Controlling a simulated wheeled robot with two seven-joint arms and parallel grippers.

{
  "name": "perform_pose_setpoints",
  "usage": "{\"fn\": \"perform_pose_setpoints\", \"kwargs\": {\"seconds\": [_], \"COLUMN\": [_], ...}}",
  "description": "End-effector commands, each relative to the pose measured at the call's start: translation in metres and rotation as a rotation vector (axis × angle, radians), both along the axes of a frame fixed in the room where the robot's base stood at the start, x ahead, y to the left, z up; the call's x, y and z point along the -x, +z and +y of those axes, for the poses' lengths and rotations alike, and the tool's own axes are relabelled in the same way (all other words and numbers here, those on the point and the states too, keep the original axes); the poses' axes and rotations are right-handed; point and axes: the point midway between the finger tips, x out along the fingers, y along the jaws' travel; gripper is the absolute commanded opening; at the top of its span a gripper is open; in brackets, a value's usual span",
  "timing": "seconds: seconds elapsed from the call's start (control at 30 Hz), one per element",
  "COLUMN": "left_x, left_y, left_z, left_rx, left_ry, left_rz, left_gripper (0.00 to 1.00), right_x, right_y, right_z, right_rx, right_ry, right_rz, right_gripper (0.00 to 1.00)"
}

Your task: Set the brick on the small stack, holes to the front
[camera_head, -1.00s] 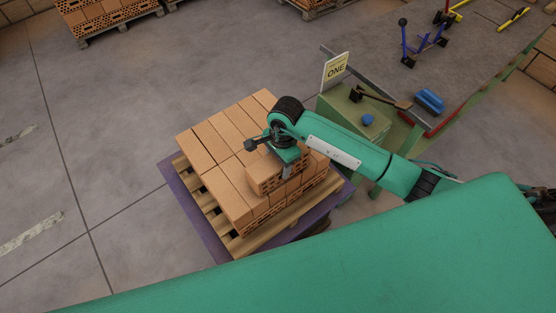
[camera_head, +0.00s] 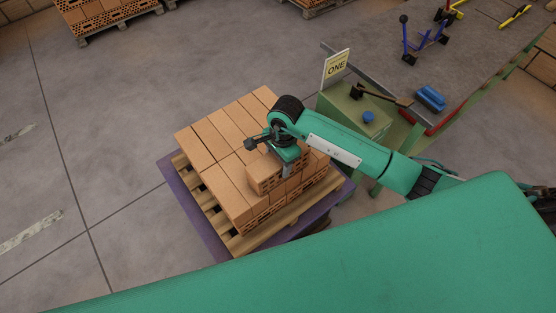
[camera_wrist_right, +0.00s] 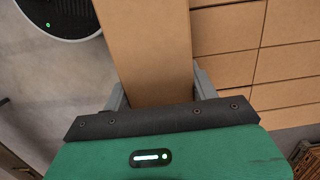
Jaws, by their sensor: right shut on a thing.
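My right gripper (camera_head: 287,166) is shut on an orange brick (camera_head: 264,178) at the small stack (camera_head: 228,194) of bricks on a wooden pallet. The held brick lies on or just above the top layer, near its right side; I cannot tell whether it touches. Holes show on its front side face in the head view. In the right wrist view the brick (camera_wrist_right: 148,50) runs between the two grey fingers (camera_wrist_right: 160,92), with stack bricks (camera_wrist_right: 228,68) to its right. My left gripper is not in view.
The pallet (camera_head: 244,242) stands on a purple mat (camera_head: 188,206). A green cabinet (camera_head: 345,112) with a "ONE" sign (camera_head: 336,68) and a workbench (camera_head: 455,50) stand at the right. Other brick pallets (camera_head: 105,20) are at the back. Floor at left is clear.

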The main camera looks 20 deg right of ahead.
Motion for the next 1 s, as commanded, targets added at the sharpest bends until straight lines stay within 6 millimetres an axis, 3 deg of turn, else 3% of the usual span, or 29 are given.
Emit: {"fn": "perform_pose_setpoints", "kwargs": {"seconds": [0.07, 0.1, 0.2, 0.47, 0.63, 0.77, 1.0], "left_x": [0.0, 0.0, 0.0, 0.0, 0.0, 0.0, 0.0], "left_y": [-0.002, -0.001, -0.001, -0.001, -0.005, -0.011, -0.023], "left_z": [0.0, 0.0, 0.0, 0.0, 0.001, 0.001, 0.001], "left_rx": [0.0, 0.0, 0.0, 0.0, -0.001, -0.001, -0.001], "left_ry": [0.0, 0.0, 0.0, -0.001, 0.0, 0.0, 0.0], "left_rz": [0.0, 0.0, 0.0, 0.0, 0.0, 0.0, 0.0], "left_gripper": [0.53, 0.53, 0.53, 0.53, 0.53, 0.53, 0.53], "right_x": [-0.001, -0.001, -0.001, 0.001, -0.001, -0.003, -0.005], "right_y": [-0.001, 0.0, 0.0, -0.002, 0.008, 0.031, 0.088], "right_z": [0.0, 0.0, 0.0, 0.0, -0.001, -0.005, -0.011], "right_rx": [-0.001, -0.001, -0.001, 0.001, 0.0, 0.001, 0.001], "right_ry": [0.0, 0.0, 0.0, 0.0, 0.0, 0.002, 0.001], "right_rz": [-0.003, -0.003, -0.003, 0.002, -0.002, -0.005, -0.007], "right_gripper": [0.01, 0.65, 0.84, 0.84, 0.84, 0.84, 0.84]}}
